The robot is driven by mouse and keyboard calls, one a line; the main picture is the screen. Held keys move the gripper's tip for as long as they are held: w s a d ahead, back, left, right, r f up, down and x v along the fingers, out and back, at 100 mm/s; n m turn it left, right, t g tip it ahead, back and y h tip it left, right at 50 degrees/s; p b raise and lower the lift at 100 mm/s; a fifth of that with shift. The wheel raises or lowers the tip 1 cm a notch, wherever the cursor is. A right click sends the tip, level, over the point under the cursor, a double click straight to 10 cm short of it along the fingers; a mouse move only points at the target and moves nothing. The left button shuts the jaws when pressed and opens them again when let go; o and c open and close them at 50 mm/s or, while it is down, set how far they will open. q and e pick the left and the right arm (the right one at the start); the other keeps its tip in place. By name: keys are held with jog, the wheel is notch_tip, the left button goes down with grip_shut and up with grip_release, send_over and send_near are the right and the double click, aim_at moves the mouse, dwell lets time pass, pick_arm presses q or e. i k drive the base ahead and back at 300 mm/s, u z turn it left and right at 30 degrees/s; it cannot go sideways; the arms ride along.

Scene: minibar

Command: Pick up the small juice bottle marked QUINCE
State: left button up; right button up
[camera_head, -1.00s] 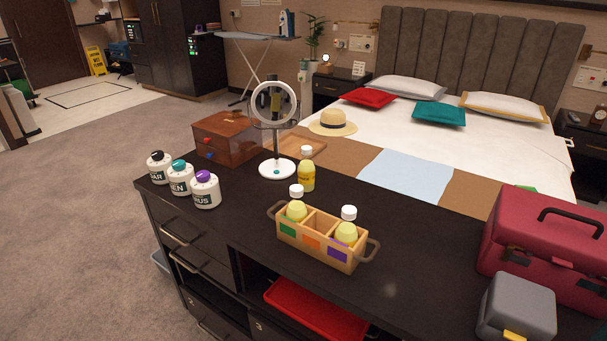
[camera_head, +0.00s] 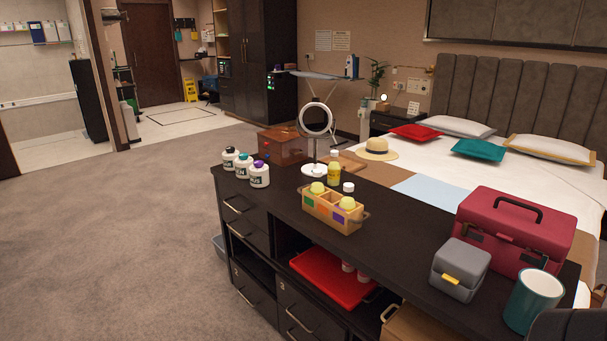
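A small yellow bottle with a white cap (camera_head: 334,174) stands upright on the dark counter, behind a wooden caddy (camera_head: 328,217) and beside the round mirror. Its label is too small to read. Two similar yellow bottles sit in the caddy, one in the left compartment (camera_head: 318,189) and one in the right compartment (camera_head: 347,204). The caddy front has coloured patches, green at left and purple at right. I cannot tell which bottle is marked QUINCE. Neither of my grippers is in view.
White bottles with black, teal and purple caps (camera_head: 259,175) stand at the counter's left end. A round mirror (camera_head: 315,170) and wooden box (camera_head: 282,147) are behind. A red case (camera_head: 515,232), grey box (camera_head: 460,270) and teal cup (camera_head: 533,300) stand right. Carpet (camera_head: 120,240) is clear.

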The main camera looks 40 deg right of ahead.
aim_at(334, 168)
jog(key=u, duration=0.35)
jog(key=i, duration=1.3)
jog(key=z, duration=0.8)
jog(key=i, duration=0.9)
jog(key=z, duration=1)
